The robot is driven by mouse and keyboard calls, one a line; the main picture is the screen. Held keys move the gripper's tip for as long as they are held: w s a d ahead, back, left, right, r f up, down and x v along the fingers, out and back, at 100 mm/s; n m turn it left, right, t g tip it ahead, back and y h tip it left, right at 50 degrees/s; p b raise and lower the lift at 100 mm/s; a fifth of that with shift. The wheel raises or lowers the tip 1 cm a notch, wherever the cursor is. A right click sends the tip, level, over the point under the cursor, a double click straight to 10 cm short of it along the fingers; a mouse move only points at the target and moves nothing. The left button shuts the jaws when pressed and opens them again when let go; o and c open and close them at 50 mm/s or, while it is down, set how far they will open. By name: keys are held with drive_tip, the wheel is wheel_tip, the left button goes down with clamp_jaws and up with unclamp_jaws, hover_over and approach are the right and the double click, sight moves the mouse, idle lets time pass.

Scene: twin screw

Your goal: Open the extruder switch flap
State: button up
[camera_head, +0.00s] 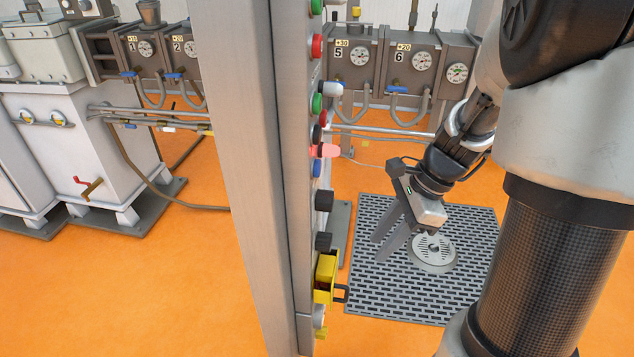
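A yellow switch box (326,268) is mounted low on the edge of the tall grey control panel, just left of the picture's centre right. A black loop-shaped handle (341,293) sticks out from its lower right side. The panel is seen nearly edge-on, so I cannot tell whether the flap is open or closed. My gripper (401,256) is to the right of the yellow box and apart from it in the picture. Its two grey fingers point down and are spread, with nothing visible between them.
The grey panel (240,180) carries several coloured buttons and black knobs above the box. Behind stand machine blocks with gauges (360,55) and pipes. A dark perforated floor mat (385,300) lies below my gripper. Orange floor (120,290) is clear at left.

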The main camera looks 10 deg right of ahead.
sight(347, 287)
drive_tip(key=shift+m, duration=0.4)
drive_tip(key=b+x, duration=0.1)
drive_tip(key=x, duration=0.5)
drive_tip(key=b+x, duration=0.2)
drive_tip(key=x, duration=0.4)
drive_tip(key=b+x, duration=0.2)
drive_tip(key=x, duration=0.4)
drive_tip(key=shift+d+f, duration=0.3)
drive_tip(key=shift+f, duration=0.1)
clamp_jaws()
